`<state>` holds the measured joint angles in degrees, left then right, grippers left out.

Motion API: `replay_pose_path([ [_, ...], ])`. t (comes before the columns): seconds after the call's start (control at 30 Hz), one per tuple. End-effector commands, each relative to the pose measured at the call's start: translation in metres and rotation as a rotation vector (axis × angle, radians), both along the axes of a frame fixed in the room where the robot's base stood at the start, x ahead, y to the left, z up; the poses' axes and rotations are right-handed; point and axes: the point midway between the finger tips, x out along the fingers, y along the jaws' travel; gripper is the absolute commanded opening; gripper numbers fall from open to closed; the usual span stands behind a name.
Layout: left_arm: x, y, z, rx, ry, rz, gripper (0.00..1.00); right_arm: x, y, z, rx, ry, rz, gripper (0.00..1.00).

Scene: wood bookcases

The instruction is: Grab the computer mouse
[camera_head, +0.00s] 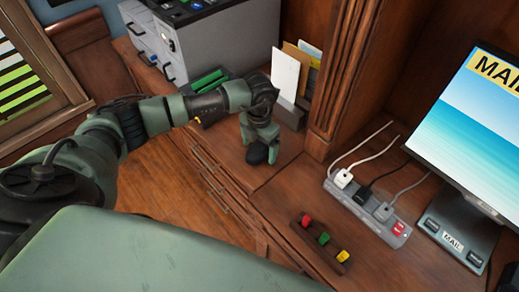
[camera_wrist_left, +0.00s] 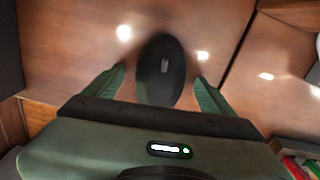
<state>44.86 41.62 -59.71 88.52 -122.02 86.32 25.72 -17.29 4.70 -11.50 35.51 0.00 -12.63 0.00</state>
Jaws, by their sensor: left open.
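A black computer mouse (camera_wrist_left: 160,72) lies on the wooden desktop in the left wrist view, with a small grey scroll wheel. In the head view the mouse (camera_head: 257,154) shows as a dark shape under my left gripper (camera_head: 262,150). The left gripper points down at the desk and is open. In the left wrist view its two green fingers (camera_wrist_left: 163,95) stand on either side of the mouse's near part, with a gap on each side. My right gripper is in neither view.
A power strip (camera_head: 365,207) with plugged cables lies right of the gripper, near a monitor (camera_head: 480,120). A rack with coloured pieces (camera_head: 320,241) lies in front. A letter holder (camera_head: 290,112) and a grey drawer unit (camera_head: 215,45) stand behind. A wooden pillar (camera_head: 340,75) rises close by.

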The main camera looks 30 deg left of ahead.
Motion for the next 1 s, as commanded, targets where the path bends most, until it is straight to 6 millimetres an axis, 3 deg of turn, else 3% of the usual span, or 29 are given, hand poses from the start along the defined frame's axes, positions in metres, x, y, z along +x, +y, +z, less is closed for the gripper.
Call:
replay_pose_path([
  [0.03, 0.0, 0.0, 0.0, 0.0, 0.0, 0.0, 0.77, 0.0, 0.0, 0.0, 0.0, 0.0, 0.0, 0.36],
  [0.2, 0.0, 0.0, 0.0, -0.001, 0.0, 0.0, 0.3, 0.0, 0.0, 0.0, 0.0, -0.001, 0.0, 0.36],
  [0.27, 0.0, 0.0, 0.001, -0.001, -0.001, 0.0, 0.17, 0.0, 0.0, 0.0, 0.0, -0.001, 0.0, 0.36],
  [0.67, 0.001, -0.001, 0.01, -0.001, -0.002, -0.001, 0.16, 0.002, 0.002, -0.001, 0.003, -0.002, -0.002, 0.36],
  [0.87, 0.002, 0.0, 0.04, -0.001, -0.005, -0.001, 0.16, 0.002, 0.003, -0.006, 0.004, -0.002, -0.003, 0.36],
  [1.0, 0.002, 0.0, 0.074, -0.002, -0.008, -0.002, 0.16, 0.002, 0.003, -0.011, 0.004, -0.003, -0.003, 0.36],
])
